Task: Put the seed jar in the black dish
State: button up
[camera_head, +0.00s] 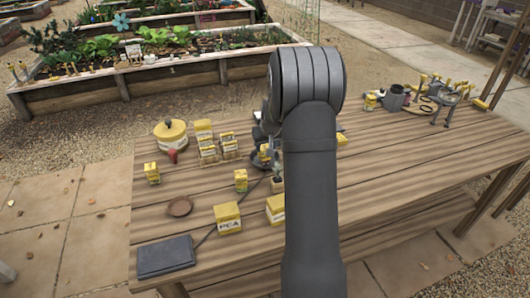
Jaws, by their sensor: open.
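A dark dish (259,163) stands near the middle of the wooden table, just left of my arm. Something small and yellow shows at it; I cannot tell whether it is in or behind the dish. My gripper (266,149) is open above or beside the dish, mostly hidden by my arm. Several small yellow labelled containers stand around, including one left of the dish (241,180) and one at the table's left (152,173). I cannot tell which is the seed jar.
A yellow lidded pot (171,134), yellow packets (207,150), a brown saucer (180,207), a PEA box (228,218) and a black notebook (165,257) occupy the left side. Tools and a grey mug (394,99) stand far right. The table right of my arm is mostly clear.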

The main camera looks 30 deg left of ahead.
aim_at(265, 148)
jog(key=shift+v, duration=2.3)
jog(key=shift+f, duration=0.1)
jog(key=x, duration=1.2)
jog(key=shift+f, duration=0.2)
notch_tip(265, 148, up, 2)
jog(key=shift+r, duration=0.4)
